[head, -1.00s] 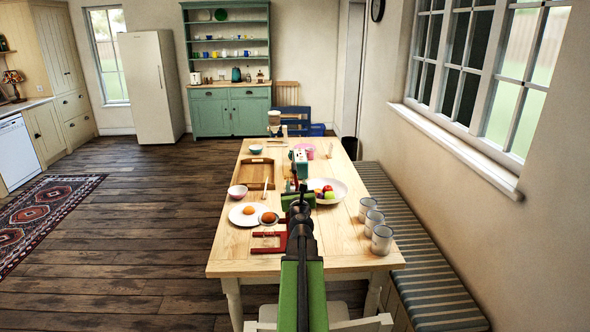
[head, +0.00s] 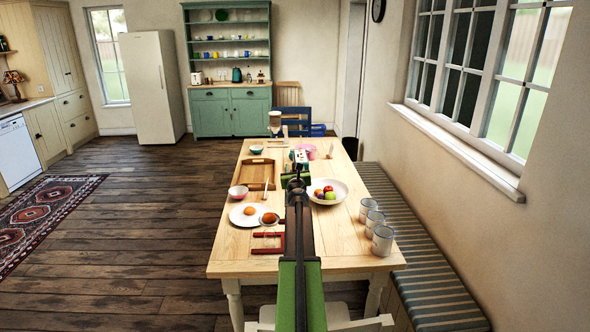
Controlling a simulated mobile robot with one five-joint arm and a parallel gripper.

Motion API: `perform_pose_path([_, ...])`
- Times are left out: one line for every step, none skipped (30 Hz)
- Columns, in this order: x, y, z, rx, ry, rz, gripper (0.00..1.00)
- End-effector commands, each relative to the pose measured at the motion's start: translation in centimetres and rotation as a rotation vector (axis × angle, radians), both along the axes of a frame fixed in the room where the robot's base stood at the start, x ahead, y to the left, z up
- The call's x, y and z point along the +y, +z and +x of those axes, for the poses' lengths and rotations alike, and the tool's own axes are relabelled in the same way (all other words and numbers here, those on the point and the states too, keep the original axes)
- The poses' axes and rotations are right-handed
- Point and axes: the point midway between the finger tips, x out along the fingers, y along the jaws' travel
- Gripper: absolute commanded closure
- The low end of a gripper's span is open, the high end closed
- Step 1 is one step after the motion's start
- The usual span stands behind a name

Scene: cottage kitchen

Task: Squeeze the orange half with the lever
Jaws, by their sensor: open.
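A red-framed device (head: 267,250), which looks like the lever squeezer, stands near the front of the wooden table; my arm hides its right side. A round orange-brown piece (head: 269,218) sits in a small grey-rimmed cup just behind it; I cannot tell whether this cup is part of the device. Another orange piece (head: 249,210) lies on a white plate (head: 238,220) to the left. My gripper (head: 296,179) is open over the middle of the table, beyond the red device and left of the fruit bowl. Its fingertips are small and partly hidden by my arm. The lever cannot be made out.
A white bowl of fruit (head: 340,196) is right of my gripper. Several enamel mugs (head: 382,240) line the right edge.

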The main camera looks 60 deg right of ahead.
Motion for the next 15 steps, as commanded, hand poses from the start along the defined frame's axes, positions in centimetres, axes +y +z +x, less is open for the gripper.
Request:
perform_pose_path([0.00,0.00,-0.02,0.000,0.000,0.000,0.62])
perform_pose_path([-0.01,0.00,-0.03,0.000,0.000,0.000,0.66])
perform_pose_path([0.00,0.00,-0.04,0.000,0.000,0.000,0.72])
perform_pose_path([-0.01,0.00,-0.04,0.000,0.000,0.000,0.76])
perform_pose_path([-0.01,0.00,-0.04,0.000,0.000,0.000,0.80])
perform_pose_path([-0.01,0.00,-0.05,0.000,0.000,0.000,0.85])
perform_pose_path([-0.01,0.00,-0.05,0.000,0.000,0.000,0.89])
perform_pose_path([-0.02,0.00,-0.06,0.000,0.000,0.000,0.93])
perform_pose_path([-0.02,0.00,-0.06,0.000,0.000,0.000,0.98])
perform_pose_path([-0.02,0.00,-0.06,0.000,0.000,0.000,1.00])
perform_pose_path([-0.02,0.00,-0.06,0.000,0.000,0.000,1.00])
perform_pose_path([-0.02,0.00,-0.07,0.000,0.000,0.000,1.00])
perform_pose_path([-0.02,0.00,-0.07,0.000,0.000,0.000,1.00])
perform_pose_path([-0.03,0.00,-0.08,0.000,0.000,0.000,1.00])
perform_pose_path([-0.02,0.00,-0.08,0.000,0.000,0.000,1.00])
